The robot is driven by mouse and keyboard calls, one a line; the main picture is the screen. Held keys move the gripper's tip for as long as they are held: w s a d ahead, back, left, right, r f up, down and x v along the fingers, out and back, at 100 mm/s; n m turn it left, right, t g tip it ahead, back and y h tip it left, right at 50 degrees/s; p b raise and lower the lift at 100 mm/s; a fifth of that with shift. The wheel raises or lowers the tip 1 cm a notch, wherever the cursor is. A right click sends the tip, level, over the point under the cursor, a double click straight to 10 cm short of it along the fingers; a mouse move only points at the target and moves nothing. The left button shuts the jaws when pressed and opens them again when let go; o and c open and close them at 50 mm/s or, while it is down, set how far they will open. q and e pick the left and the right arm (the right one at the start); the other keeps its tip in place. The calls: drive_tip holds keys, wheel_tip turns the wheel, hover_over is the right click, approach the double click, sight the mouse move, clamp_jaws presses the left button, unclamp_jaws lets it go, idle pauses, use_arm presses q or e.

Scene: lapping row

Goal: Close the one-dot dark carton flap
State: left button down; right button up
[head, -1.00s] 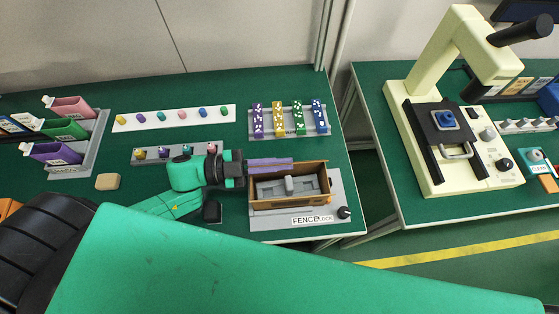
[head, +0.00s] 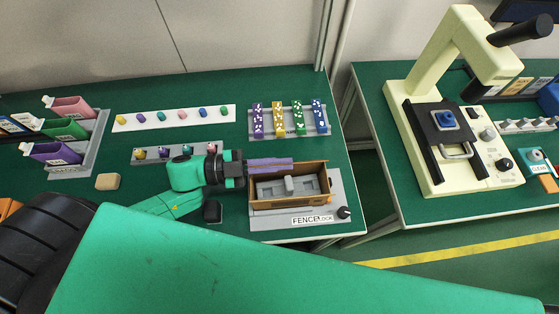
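A brown open-topped carton (head: 290,202) sits on a grey fixture (head: 338,200) near the right end of the table. Its walls stand up and a grey insert (head: 291,186) shows inside. I cannot make out any dot marks or single out the one-dot dark flap. My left gripper (head: 290,163) reaches in from the left, its purple fingers together and lying along the carton's back edge. They hide part of that edge; I cannot tell whether they touch it. Nothing shows held between them. My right gripper is not in view.
A rack of purple, yellow, green and blue dotted pieces (head: 288,121) stands behind the carton. A strip of coloured knobs (head: 174,117) and coloured bins (head: 68,130) are left. A black knob (head: 344,213) is on the fixture's front right. A cream machine (head: 455,150) stands on another table.

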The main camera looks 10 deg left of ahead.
use_arm(q)
drive_tip(key=shift+s+d+f+m, duration=0.1)
drive_tip(key=shift+s+m, duration=0.05)
drive_tip(key=shift+m, duration=0.45)
drive_tip(key=shift+s+f+m, duration=0.1)
drive_tip(key=shift+m, duration=0.5)
drive_tip(key=shift+s+f+m, duration=0.15)
drive_tip(key=shift+s+m, duration=0.1)
drive_tip(key=shift+m, duration=0.75)
drive_tip(key=c, duration=1.1)
unclamp_jaws()
drive_tip(key=shift+o, duration=0.2)
drive_tip(key=shift+f, duration=0.1)
